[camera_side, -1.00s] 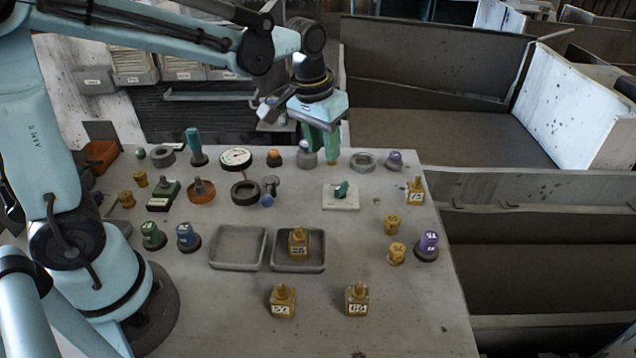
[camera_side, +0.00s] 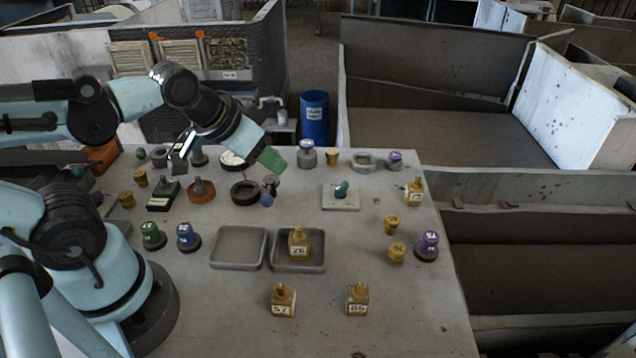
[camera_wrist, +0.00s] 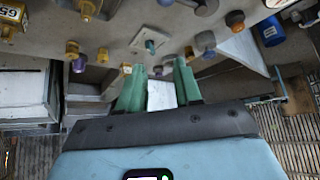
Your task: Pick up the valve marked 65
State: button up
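The valve marked 65 (camera_side: 357,300) is a small yellow-brown block with a knob on top and a white label. It stands upright near the front of the table, right of a similar valve marked 57 (camera_side: 282,300). In the wrist view, the valve marked 65 (camera_wrist: 12,18) is at the upper left corner, partly cut off. My gripper (camera_side: 271,159) is over the back of the table, tilted, far from that valve. In the wrist view, its two green fingers (camera_wrist: 158,88) are apart with nothing between them.
A valve marked 26 (camera_side: 299,243) stands in the right one of two grey trays (camera_side: 238,263). A valve marked 75 (camera_side: 414,191) is near the right edge. Several knobs and rings fill the back. A blue barrel (camera_side: 314,118) stands behind the table. The front right is clear.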

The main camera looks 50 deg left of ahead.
jog(key=o, duration=0.6)
